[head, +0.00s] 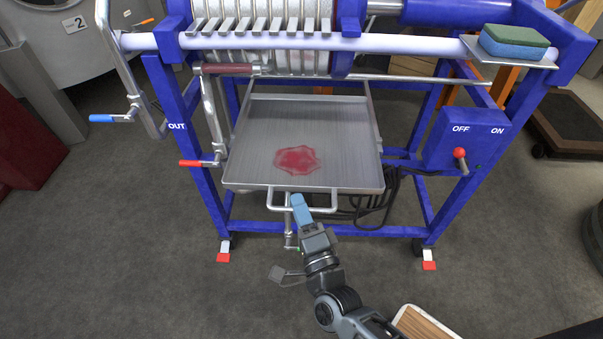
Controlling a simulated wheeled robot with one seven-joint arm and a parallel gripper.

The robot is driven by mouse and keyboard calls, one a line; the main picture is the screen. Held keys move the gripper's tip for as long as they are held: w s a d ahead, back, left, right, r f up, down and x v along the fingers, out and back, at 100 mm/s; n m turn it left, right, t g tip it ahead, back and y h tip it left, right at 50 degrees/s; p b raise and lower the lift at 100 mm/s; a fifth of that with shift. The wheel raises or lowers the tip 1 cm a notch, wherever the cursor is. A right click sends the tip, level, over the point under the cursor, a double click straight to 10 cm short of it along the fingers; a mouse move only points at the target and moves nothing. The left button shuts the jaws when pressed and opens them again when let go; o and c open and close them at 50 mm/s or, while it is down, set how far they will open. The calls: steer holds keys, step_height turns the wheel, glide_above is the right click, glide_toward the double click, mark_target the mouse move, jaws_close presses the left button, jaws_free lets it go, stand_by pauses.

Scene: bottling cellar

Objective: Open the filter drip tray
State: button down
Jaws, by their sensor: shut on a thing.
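The filter drip tray (249,143) is a shallow metal tray below the filter plates in the blue frame. It sticks out toward me, and a red wine puddle (297,160) lies on its floor. Its bar handle (325,209) runs along the front edge. My gripper (298,204) is at the front middle of the tray, shut on the handle. The blue fingers cover part of the bar. The tray's rear end is under the plates.
The blue filter frame (213,190) stands on feet with red ends. Red-handled (190,163) and blue-handled (102,118) valves are at left. A switch box (466,135) is at right, and a sponge (513,43) lies above it. Black cables hang below the tray. The floor in front is mostly clear.

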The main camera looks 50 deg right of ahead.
steer(key=s+a, duration=0.5)
steer(key=a, duration=0.1)
steer(key=shift+a, duration=0.25)
steer(key=c, duration=1.1)
jaws_free()
steer(key=shift+c, duration=0.2)
steer(key=v, duration=0.8)
steer(key=s+d+r+n+g+y+p, duration=0.1)
steer(key=s+r+n+y+p, duration=0.3)
steer(key=r+n, duration=0.7)
steer(key=s+d+r+n+g+y+p, duration=0.1)
steer(key=s+r+n+y+p, duration=0.4)
steer(key=s+r+n, duration=0.5)
step_height(320, 180, up, 7)
steer(key=n+p, duration=0.2)
steer(key=shift+s+g+y+p, duration=0.2)
steer(key=shift+g+y+p, duration=0.1)
steer(key=shift+p, duration=0.05)
